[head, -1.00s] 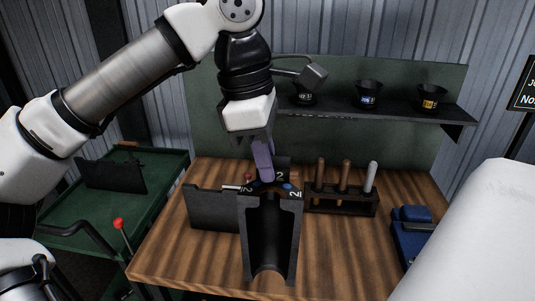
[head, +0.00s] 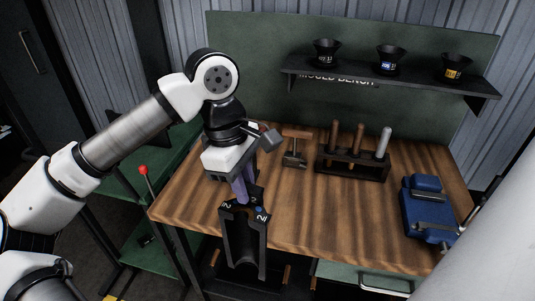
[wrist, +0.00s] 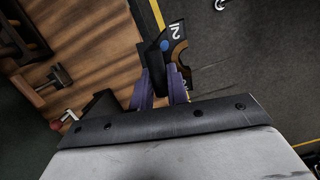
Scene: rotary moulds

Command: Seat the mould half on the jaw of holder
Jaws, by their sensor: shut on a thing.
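The mould half (head: 243,243) is a dark half-round trough with pale "2" marks and a blue dot at its top. My gripper (head: 244,190) is shut on its upper end, and it hangs upright, open side towards the head camera, near the bench's front edge. In the wrist view the purple fingers of my gripper (wrist: 163,92) close on the mould half (wrist: 173,42), with grey floor behind it. A blue vise-like block (head: 428,205) stands at the bench's right end. I cannot tell whether it is the holder; no jaw is clearly seen.
The wooden bench (head: 320,215) has clear room in its middle. A tool rack (head: 352,168) and a wooden-topped tool (head: 295,147) stand at the back. Black cups line the shelf (head: 400,79). A red-knobbed lever (head: 143,170) rises left of the bench.

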